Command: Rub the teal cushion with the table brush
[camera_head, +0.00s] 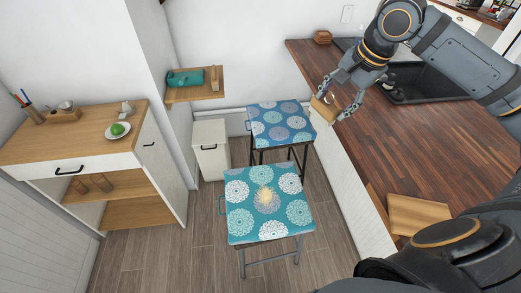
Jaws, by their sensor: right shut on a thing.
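The teal cushion (240,222) with white and pale round flower patterns lies on the nearer stool, in the middle of the head view. A pale yellow patch (265,195) shows near its centre; I cannot tell what it is made of. My right gripper (338,103) is over the left edge of the dark wood counter, shut on the table brush (322,108), a light wooden piece. Its bristles are not clear. The brush is up and to the right of the teal cushion, apart from it. My left gripper is not in view.
A second stool with a blue patterned cushion (280,126) stands behind the nearer one. The wooden counter (430,150) with a black sink runs along the right. A white bin (210,150), a wall shelf (195,97) and a sideboard (75,140) stand left. Floor is clear between.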

